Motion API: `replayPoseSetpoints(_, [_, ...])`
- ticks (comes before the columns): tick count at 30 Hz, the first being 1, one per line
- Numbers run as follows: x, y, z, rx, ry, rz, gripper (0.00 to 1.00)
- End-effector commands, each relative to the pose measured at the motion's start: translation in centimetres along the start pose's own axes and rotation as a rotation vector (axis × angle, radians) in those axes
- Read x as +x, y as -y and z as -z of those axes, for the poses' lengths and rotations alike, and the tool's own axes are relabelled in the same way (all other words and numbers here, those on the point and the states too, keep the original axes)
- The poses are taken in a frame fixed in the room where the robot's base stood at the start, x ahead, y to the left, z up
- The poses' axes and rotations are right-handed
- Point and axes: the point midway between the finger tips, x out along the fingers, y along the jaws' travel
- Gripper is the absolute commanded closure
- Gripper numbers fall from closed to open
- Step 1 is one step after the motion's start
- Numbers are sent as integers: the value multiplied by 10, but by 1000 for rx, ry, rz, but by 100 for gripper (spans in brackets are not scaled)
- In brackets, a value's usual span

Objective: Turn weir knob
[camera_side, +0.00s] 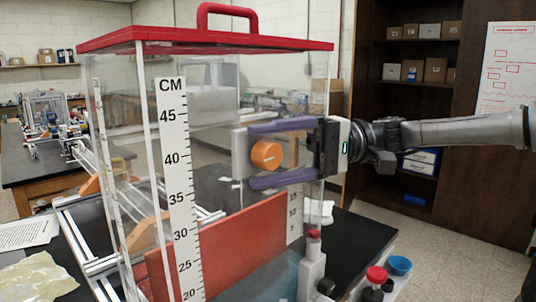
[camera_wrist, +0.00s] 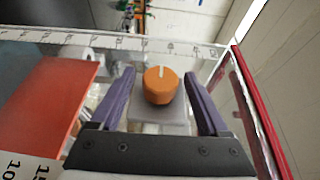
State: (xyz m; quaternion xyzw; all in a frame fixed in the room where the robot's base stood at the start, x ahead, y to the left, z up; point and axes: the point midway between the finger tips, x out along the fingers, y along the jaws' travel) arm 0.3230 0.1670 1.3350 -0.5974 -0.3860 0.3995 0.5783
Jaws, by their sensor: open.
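The weir knob (camera_side: 266,154) is a round orange knob on a pale mounting plate (camera_side: 239,154) at the side of the clear tank. In the wrist view the knob (camera_wrist: 160,88) is near the middle, with a white pointer mark pointing up the picture. My gripper (camera_side: 252,156) is open, with one purple finger above the knob and one below in the side view. In the wrist view the fingers lie left and right of the knob, with gaps on both sides. A red-orange weir panel (camera_side: 225,245) stands slanted in the tank.
The clear tank has a red lid (camera_side: 205,40) with a handle and a white centimetre scale (camera_side: 177,190) up its front corner. Dark shelves (camera_side: 420,60) stand behind my arm.

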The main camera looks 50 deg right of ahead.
Motion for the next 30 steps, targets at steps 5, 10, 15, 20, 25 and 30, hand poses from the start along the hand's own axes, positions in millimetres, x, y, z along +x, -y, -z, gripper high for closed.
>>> replayPoseSetpoints(5, [3, 0, 0, -1, -1, 0, 21])
replayPoseSetpoints(10, [3, 0, 0, -1, -1, 0, 21])
replayPoseSetpoints(15, [3, 0, 0, -1, 0, 0, 52])
replayPoseSetpoints(20, [3, 0, 0, -1, 0, 0, 81])
replayPoseSetpoints(25, [3, 0, 0, 0, 0, 0, 100])
replayPoseSetpoints(30, [3, -1, 0, 24, 2, 50, 100])
